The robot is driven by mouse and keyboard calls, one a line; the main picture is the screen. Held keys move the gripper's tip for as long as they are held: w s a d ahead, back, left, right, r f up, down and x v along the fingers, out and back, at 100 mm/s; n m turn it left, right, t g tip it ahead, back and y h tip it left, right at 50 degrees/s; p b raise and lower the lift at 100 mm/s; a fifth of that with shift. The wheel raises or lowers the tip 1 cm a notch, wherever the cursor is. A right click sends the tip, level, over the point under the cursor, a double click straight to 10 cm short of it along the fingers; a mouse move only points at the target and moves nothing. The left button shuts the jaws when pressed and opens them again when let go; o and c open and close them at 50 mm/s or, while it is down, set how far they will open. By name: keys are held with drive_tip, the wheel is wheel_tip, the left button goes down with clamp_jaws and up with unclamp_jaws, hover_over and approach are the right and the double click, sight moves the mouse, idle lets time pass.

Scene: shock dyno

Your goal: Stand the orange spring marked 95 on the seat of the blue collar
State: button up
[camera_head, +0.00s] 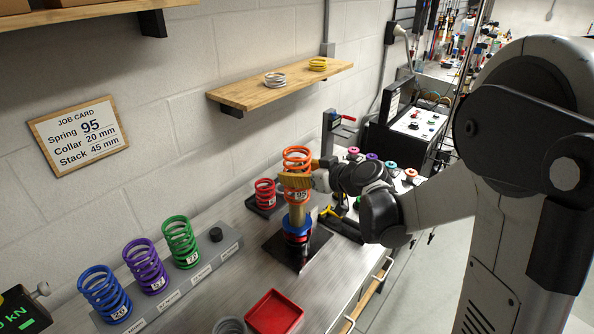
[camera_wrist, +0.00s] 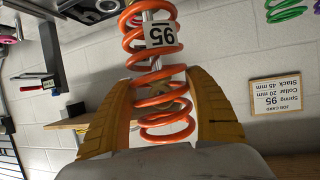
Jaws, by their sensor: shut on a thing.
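The orange spring (camera_head: 297,153) is upright, with a white 95 tag. It also shows inverted in the wrist view (camera_wrist: 160,103), where a silver rod runs through its coils. My gripper (camera_head: 300,180) has its yellow fingers shut on the spring from both sides; these fingers also show in the wrist view (camera_wrist: 160,90). The spring is around the upper part of the upright shock (camera_head: 298,215), whose gold body shows below it. The blue collar (camera_head: 297,236) sits lower on the shock, with a visible gap below the spring. The collar's seat is partly hard to see.
A red spring (camera_head: 265,193) stands close left of the shock. Green (camera_head: 181,242), purple (camera_head: 146,266) and blue (camera_head: 105,294) springs stand on a labelled rack. A red tray (camera_head: 274,313) lies in front. A wall shelf (camera_head: 280,86) is above. The job card (camera_head: 78,136) reads 95, collar 20 mm.

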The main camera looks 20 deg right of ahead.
sight(304, 200)
drive_tip(key=shift+f+b, duration=3.9)
drive_tip(key=shift+f, duration=0.75)
drive_tip(key=o, duration=1.5)
drive_tip(key=shift+s, duration=0.1)
